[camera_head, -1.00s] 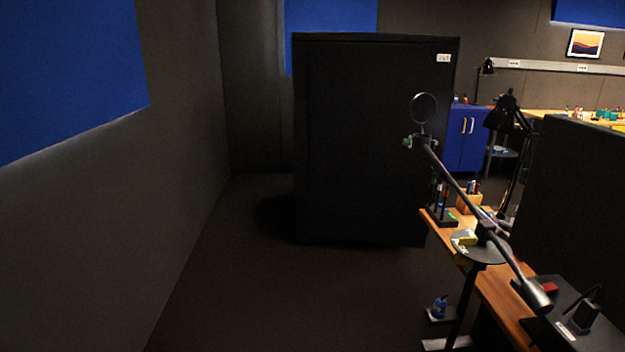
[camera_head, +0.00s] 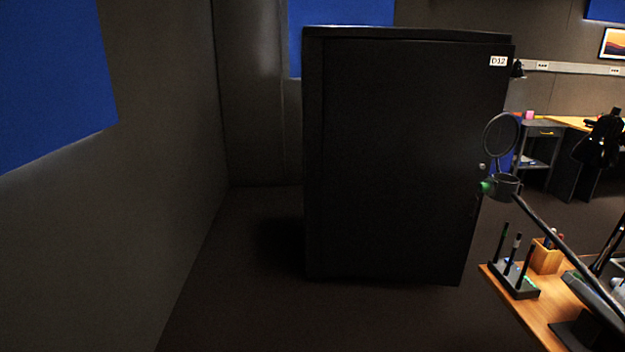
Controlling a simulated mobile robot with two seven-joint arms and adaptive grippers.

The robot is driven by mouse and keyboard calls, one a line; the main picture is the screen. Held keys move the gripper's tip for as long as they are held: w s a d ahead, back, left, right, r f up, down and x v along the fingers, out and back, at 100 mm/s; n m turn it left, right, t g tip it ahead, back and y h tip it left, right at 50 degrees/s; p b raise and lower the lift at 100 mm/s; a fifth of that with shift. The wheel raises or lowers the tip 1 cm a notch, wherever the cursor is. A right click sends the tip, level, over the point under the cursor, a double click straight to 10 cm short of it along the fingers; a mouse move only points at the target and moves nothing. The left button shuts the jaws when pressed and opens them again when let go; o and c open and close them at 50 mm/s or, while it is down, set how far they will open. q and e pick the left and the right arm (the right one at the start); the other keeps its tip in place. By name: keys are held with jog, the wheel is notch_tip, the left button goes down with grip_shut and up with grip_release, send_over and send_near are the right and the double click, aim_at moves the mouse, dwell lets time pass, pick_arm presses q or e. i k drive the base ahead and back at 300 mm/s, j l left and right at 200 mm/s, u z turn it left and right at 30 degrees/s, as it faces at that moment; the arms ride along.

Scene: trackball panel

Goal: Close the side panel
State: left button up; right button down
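A tall black cabinet (camera_head: 400,160) stands ahead, right of centre, with a white label (camera_head: 498,61) reading D12 at its upper right. Its broad dark front panel (camera_head: 420,170) looks slightly apart from the body along the left and top edges; I cannot tell for sure how far it stands open. A small light knob (camera_head: 482,166) shows near the panel's right edge, beside the round mirror or lens. Neither of my grippers is in view.
A wooden desk (camera_head: 542,307) with a pen holder (camera_head: 515,278) and a lamp-like arm (camera_head: 560,240) juts in at the lower right. A grey wall (camera_head: 165,150) runs along the left. The dark floor (camera_head: 260,315) between is clear.

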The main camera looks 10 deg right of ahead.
aim_at(405, 122)
jog(key=i+j+z, duration=0.2)
jog(key=i+z, duration=0.25)
jog(key=i+j+z, duration=0.3)
jog(key=z, duration=0.15)
jog(key=i+j+z, duration=0.25)
jog(key=i+j, duration=0.3)
jog(key=i, duration=0.25)
jog(key=i+j+z, duration=0.1)
jog(key=i, duration=0.3)
jog(key=i+j, duration=0.25)
jog(key=i, duration=0.15)
jog(key=z, duration=0.05)
